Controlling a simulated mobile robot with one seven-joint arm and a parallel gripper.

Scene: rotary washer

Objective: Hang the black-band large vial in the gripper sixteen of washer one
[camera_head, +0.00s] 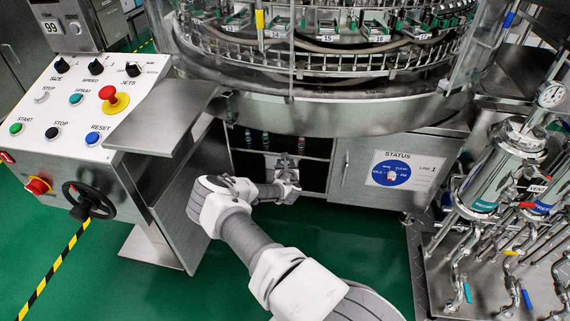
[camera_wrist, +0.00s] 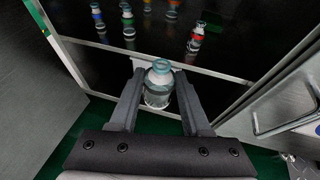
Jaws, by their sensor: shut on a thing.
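My gripper (camera_wrist: 159,72) is shut on a clear large vial (camera_wrist: 157,93), which stands upright between the two fingers in the wrist view. In the head view my gripper (camera_head: 288,176) is low, at the front of the open cabinet under the washer, and hides most of the vial. The rotary washer (camera_head: 300,112) is above, with a ring of numbered grippers. The gripper with plate 16 (camera_head: 378,38) is at the upper right of centre, well above my gripper.
Several other vials stand inside the dark cabinet, including a red-banded one (camera_wrist: 196,38) and a blue-banded one (camera_wrist: 96,10). A cabinet door with a handle (camera_wrist: 285,128) is at right. The control panel (camera_head: 75,110) stands left, steel piping (camera_head: 500,180) right.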

